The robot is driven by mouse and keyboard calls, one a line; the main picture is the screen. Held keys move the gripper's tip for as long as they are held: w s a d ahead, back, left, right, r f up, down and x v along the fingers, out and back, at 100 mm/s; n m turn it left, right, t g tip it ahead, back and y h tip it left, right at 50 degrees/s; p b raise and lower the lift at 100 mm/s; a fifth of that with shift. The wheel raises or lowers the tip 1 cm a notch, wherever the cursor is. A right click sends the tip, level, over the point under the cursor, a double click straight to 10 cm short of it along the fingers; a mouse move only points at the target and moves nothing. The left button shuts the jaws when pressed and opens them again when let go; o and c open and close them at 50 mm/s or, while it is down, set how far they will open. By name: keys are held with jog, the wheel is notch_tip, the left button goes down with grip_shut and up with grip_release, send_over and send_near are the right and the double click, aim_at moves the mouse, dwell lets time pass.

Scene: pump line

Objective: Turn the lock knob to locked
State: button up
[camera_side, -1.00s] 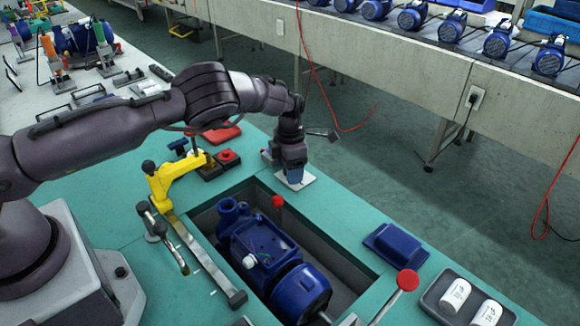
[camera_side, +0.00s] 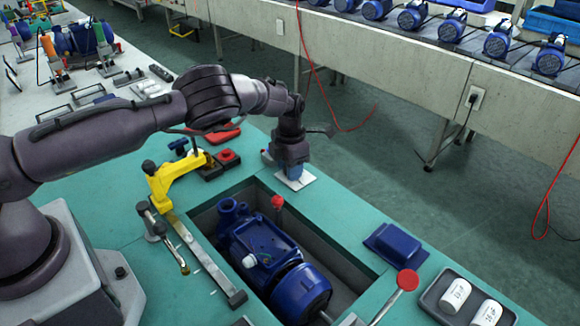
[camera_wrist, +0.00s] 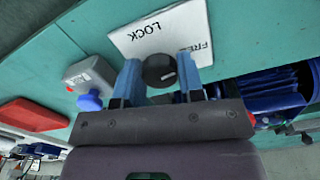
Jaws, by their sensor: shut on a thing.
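The lock knob (camera_wrist: 159,70) is round and black with a small pale mark on its face. It sits on a white plate (camera_wrist: 190,25) lettered LOCK and FREE, which show upside down in the wrist view. The mark is on the right part of the knob's face, toward the FREE side as seen here. My gripper (camera_wrist: 160,72) has its two blue fingers on either side of the knob, shut on it. In the side view my gripper (camera_side: 293,177) points down onto the plate (camera_side: 308,180) and hides the knob.
A recess in the teal bench holds a blue pump (camera_side: 262,250) close to the plate. A blue cover (camera_side: 396,243) and a grey tray (camera_side: 440,298) lie to the right.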

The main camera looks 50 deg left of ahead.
jog(key=n, duration=1.2)
jog(key=shift+r+n, duration=0.1)
jog(key=shift+n, duration=2)
jog(key=o, duration=0.9)
notch_tip(320, 180, up, 13)
